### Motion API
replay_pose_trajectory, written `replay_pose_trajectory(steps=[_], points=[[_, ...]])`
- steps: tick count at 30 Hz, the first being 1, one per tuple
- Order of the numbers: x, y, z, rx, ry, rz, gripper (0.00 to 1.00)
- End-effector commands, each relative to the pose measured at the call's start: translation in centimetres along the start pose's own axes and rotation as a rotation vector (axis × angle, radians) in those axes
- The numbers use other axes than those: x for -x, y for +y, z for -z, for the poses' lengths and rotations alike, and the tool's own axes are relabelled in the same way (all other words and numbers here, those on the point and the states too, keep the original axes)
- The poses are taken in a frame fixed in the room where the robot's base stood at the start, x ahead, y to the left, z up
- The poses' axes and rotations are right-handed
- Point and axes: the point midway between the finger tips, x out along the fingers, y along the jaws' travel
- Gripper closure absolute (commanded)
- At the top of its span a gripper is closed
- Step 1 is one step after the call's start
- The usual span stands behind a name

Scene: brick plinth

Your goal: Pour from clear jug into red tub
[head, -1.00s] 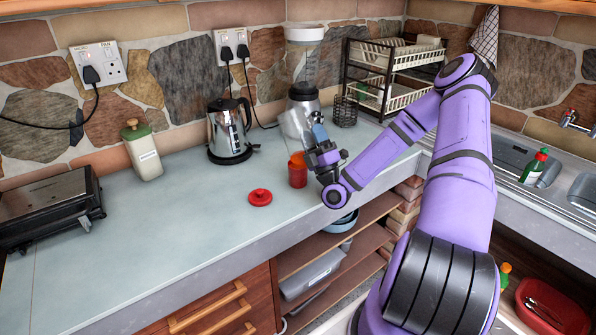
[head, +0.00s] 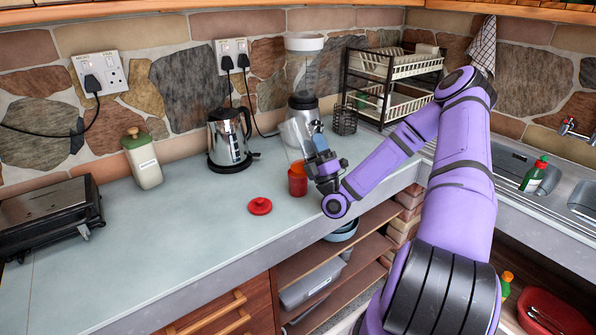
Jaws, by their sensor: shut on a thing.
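The clear jug (head: 294,137) is hard to make out against the counter and the blender. My gripper (head: 317,146) is shut on it and holds it above and just behind the red tub. Its exact tilt and any contents are unclear. The red tub (head: 297,186) stands upright and open on the counter, just left of my wrist. Orange shows at its top; I cannot tell whether this is its contents or its inner wall. A red lid (head: 260,206) lies flat on the counter to the left of the tub.
A blender (head: 303,104) stands close behind the jug, with a black wire cup (head: 344,119) and dish rack (head: 394,65) to its right. A steel kettle (head: 229,137) and a cream bottle (head: 142,160) stand left.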

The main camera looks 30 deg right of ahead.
Motion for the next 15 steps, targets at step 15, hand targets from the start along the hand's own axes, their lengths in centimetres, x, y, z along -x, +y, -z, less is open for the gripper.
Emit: replay_pose_trajectory(steps=[15], points=[[-2.5,-1.4,0.5,-0.012,-0.015,0.253,0.91]])
